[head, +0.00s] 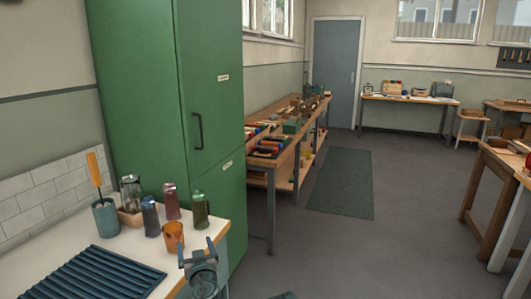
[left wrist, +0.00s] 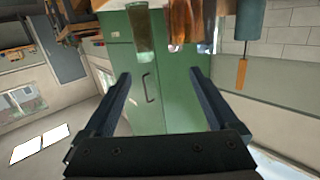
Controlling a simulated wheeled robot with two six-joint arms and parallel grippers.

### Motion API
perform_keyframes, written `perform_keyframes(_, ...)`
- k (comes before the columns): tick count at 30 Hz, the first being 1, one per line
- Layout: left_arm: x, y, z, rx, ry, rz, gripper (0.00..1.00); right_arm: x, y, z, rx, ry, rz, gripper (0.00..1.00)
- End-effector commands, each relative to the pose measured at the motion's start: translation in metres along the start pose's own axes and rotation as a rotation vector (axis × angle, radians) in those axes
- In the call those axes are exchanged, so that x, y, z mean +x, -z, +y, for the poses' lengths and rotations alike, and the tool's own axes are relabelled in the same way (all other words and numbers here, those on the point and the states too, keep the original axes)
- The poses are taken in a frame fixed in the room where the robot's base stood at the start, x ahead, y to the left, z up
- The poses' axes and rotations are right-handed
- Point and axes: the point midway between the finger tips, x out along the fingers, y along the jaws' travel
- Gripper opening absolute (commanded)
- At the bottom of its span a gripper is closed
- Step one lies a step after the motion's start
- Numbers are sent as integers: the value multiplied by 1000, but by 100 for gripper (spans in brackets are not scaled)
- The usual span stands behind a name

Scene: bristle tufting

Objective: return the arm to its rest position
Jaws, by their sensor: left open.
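My left gripper (head: 197,247) is raised at the right front edge of the white counter, fingers apart. In the left wrist view its two fingers (left wrist: 159,74) are spread with nothing between them; the green cabinet shows behind. That view is upside down.
A dark blue bottle (head: 150,216), a red bottle (head: 171,201) and a green bottle (head: 200,210) stand near the cup. A ribbed blue mat (head: 95,277) lies in front. The green cabinet (head: 165,110) rises behind. The floor (head: 340,255) to the right is clear.

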Motion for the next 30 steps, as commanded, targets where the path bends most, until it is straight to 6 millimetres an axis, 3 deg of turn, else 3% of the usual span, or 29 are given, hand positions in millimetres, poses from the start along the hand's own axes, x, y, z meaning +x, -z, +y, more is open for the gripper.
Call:
perform_keyframes(1,-3,6,-2,6,19,-24,93,-12,-1,1,0,0,0,50)
perform_keyframes(7,-20,0,-11,63,111,-201,93,-44,-2,4,0,0,0,50)
perform_keyframes(11,-46,-10,-11,138,144,-410,93,-75,-4,7,0,0,0,50)
perform_keyframes(14,-85,-24,-2,239,114,-659,93,-108,-6,10,1,0,0,50)
perform_keyframes(18,-159,-41,21,408,-55,-1022,93,-145,-8,14,1,0,0,50)
perform_keyframes(22,-219,-45,39,532,-255,-1255,93,-166,-10,16,1,0,0,50)
perform_keyframes(25,-248,-44,48,590,-371,-1352,93,-173,-10,16,1,0,0,50)
perform_keyframes(30,-268,-45,52,629,-457,-1414,93,-176,-10,17,1,0,0,50)
